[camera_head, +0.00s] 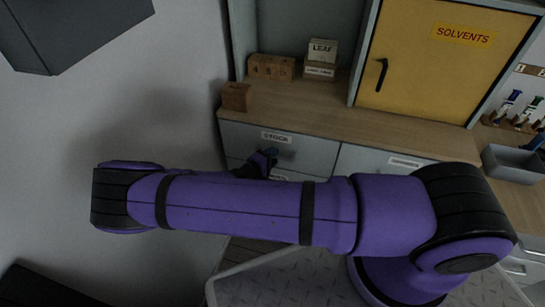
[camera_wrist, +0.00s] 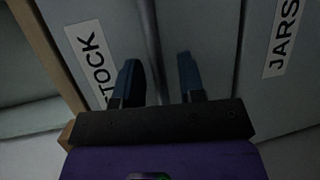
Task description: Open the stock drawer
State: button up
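The stock drawer (camera_head: 308,150) is the grey top-left drawer front under the wooden counter, with a white STOCK label (camera_head: 276,137). It looks shut, flush with the cabinet. In the wrist view the drawer front (camera_wrist: 85,15) fills the left side, its label partly behind a finger. My gripper (camera_head: 271,154) is just in front of the drawer, below the label. In the wrist view my gripper (camera_wrist: 160,75) has its two dark blue fingers apart, with nothing clearly held between them. A dark strip runs between the fingers; I cannot tell whether it is a handle or a gap.
The JARS drawer label (camera_wrist: 283,38) lies to the right in the wrist view. A yellow SOLVENTS door (camera_head: 440,60) with a black handle stands above the counter (camera_head: 330,115). Wooden blocks (camera_head: 237,97) and a LEAF box (camera_head: 322,52) sit on the counter. A grey bin (camera_head: 512,163) is far right.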

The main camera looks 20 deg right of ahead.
jog(key=shift+d, duration=0.2)
grip_shut()
jog(key=s+a, duration=0.7)
jog(key=s, duration=0.3)
jog(key=s+a, duration=0.8)
jog(key=s, duration=0.3)
jog(key=shift+s+a, duration=0.15)
jog(key=shift+a, duration=0.15)
grip_release()
